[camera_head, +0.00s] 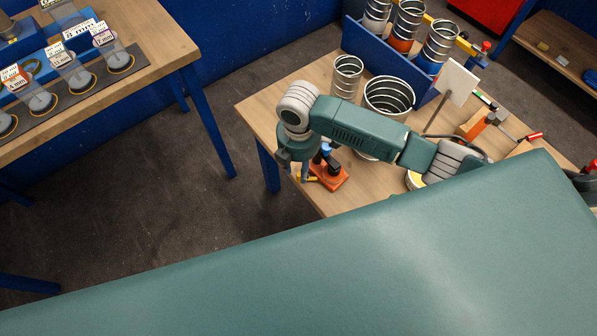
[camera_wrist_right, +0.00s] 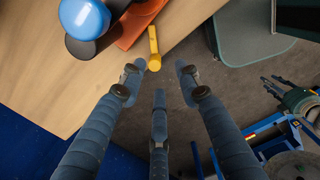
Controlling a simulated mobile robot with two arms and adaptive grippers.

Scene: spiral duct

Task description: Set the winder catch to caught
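An orange-based device (camera_head: 328,178) with a dark body and a blue ball knob (camera_head: 326,149) stands near the table's front corner. In the right wrist view the blue knob (camera_wrist_right: 84,17) is at the top left, and a yellow lever (camera_wrist_right: 154,48) sticks out beside the orange part (camera_wrist_right: 133,22). My right gripper (camera_head: 303,174) is beside the device. Its fingers (camera_wrist_right: 158,78) are spread, with the lever's end in the gap between the upper fingertips; contact cannot be told. My left gripper (camera_wrist_right: 272,86) appears small at the right of the wrist view, fingers apart and empty.
The wooden table (camera_head: 262,112) holds spiral duct pieces (camera_head: 389,95), a blue rack (camera_head: 375,60) with several ducts and a white sign (camera_head: 456,82). Another bench (camera_head: 150,40) with labelled jars is at the left. Bare floor (camera_head: 130,180) lies between.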

